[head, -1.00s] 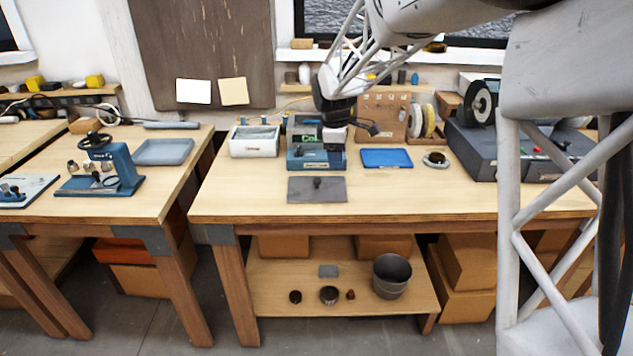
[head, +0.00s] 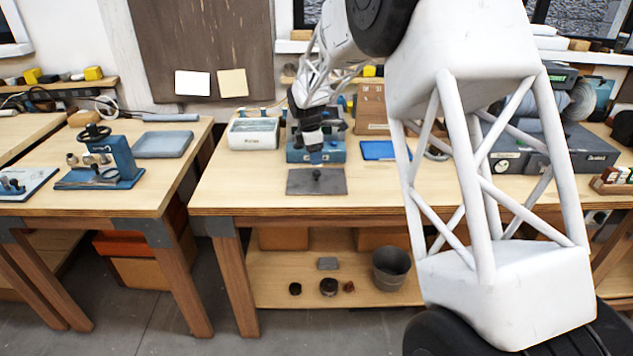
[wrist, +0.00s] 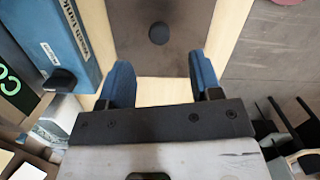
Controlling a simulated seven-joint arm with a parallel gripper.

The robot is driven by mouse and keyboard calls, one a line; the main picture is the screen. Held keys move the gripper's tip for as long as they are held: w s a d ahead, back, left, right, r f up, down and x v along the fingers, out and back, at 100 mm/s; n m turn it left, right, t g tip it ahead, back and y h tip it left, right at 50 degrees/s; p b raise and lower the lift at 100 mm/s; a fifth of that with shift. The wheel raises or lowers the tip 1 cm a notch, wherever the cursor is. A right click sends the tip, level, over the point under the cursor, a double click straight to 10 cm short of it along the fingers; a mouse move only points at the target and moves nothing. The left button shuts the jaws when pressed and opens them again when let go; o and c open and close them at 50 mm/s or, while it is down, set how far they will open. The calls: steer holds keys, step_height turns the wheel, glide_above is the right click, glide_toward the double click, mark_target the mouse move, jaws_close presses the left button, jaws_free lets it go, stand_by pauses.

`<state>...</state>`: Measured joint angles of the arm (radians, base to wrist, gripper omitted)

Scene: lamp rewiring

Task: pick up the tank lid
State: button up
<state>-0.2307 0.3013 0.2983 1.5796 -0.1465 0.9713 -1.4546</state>
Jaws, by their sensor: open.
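The tank lid (head: 301,186) is a flat dark grey plate with a small black knob (head: 317,174) in its middle. It lies flat near the front edge of the middle bench. The lid also shows at the top of the wrist view (wrist: 187,18), with its round knob (wrist: 158,34) beyond the gap between my fingertips. My gripper (head: 316,157) points down just behind the knob in the head view, above the bench. In the wrist view its two blue fingers (wrist: 163,78) are apart, with nothing between them. The fingers do not touch the knob.
A blue unit (head: 297,155) stands directly behind the lid, close to my gripper; its labelled side (wrist: 60,35) shows in the wrist view. A white bin (head: 252,140) is to the left and a blue tray (head: 377,150) to the right. Bench top left of the lid is clear.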

mark_target(316, 172)
steer(key=shift+d+f, duration=0.15)
steer(key=shift+f, duration=1.15)
steer(key=shift+w+d+f, duration=0.1)
steer(key=shift+d+f, duration=0.05)
steer(key=shift+f, duration=1.15)
steer(key=shift+d+f, duration=0.1)
steer(key=shift+f, duration=1.15)
jaws_close()
steer(key=shift+r, duration=0.15)
